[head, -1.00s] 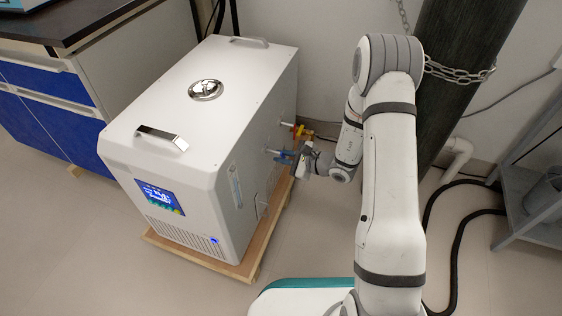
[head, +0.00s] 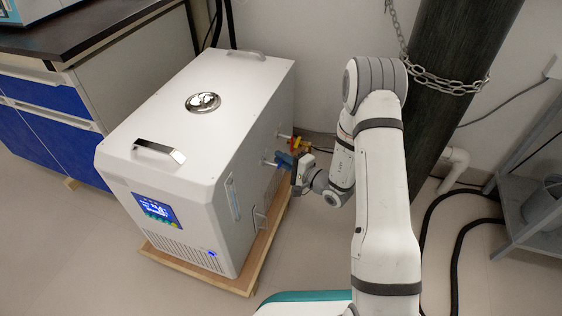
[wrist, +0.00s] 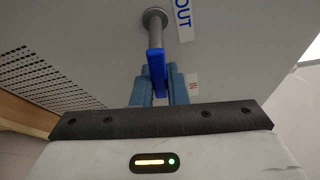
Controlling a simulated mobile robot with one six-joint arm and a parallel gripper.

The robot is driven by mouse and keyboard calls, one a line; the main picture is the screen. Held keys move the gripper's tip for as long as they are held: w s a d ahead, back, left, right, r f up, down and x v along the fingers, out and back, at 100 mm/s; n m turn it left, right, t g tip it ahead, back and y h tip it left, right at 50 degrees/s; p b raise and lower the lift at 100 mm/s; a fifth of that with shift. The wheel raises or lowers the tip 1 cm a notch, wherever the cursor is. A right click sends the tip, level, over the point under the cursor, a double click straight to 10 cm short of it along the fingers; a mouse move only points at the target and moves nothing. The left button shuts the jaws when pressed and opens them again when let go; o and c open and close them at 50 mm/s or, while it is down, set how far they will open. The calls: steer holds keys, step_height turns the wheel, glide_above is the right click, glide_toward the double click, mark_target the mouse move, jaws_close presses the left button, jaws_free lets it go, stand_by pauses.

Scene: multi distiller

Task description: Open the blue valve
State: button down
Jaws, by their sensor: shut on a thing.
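The blue valve (head: 283,159) sits on a short pipe on the right side of the white machine (head: 215,120). In the wrist view the blue valve handle (wrist: 156,68) lies between the two blue-grey fingers of my gripper (wrist: 157,85), below a pipe stub and a label reading "OUT". My gripper (head: 294,165) is at the valve in the head view and is shut on the handle. The fingers hide the lower part of the handle and most of the valve body.
A red and yellow valve (head: 299,143) is just behind the blue one on the same side. The machine stands on a wooden pallet (head: 250,262). A dark chained column (head: 450,80) rises behind my arm. A grey shelf (head: 530,200) stands at the right.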

steer(key=shift+w+d+r+n+t, duration=0.15)
steer(key=shift+r+n+t, duration=0.15)
steer(key=shift+n, duration=0.5)
steer(key=shift+y, duration=0.3)
steer(key=c, duration=1.4)
jaws_free()
steer(key=shift+c, duration=0.2)
steer(key=p+v, duration=0.2)
steer(key=v, duration=0.5)
steer(key=shift+s+d+p, duration=0.2)
steer(key=shift+s+p, duration=0.1)
steer(key=shift+s, duration=0.1)
steer(key=shift+r, duration=0.1)
